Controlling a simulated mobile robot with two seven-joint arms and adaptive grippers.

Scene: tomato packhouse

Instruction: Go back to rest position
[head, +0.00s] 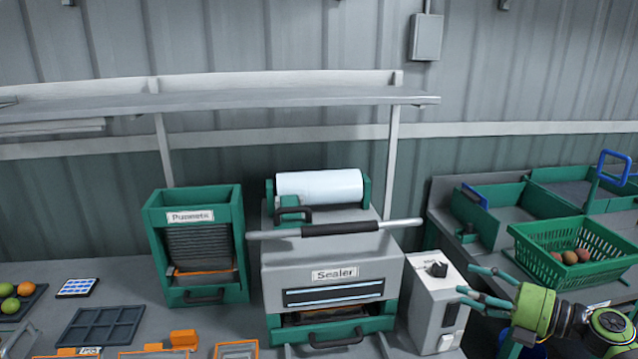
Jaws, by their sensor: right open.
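My right gripper (485,286) comes in from the lower right, with its fingers spread apart and nothing between them. It is in front of the green basket and to the right of the white control box (435,302). I cannot tell whether its fingertips touch anything. My left gripper is outside the view. The sealer (330,262), a grey machine with a white film roll and a lever bar, stands on the bench at the centre. The green punnet dispenser (200,290) stands to its left.
A green basket (545,262) with several fruits stands at right, below green bins (500,204). At lower left are a dark compartment tray (100,327), a tray of tomatoes (30,300) and orange-edged frames (237,350). A shelf (230,98) spans above the bench.

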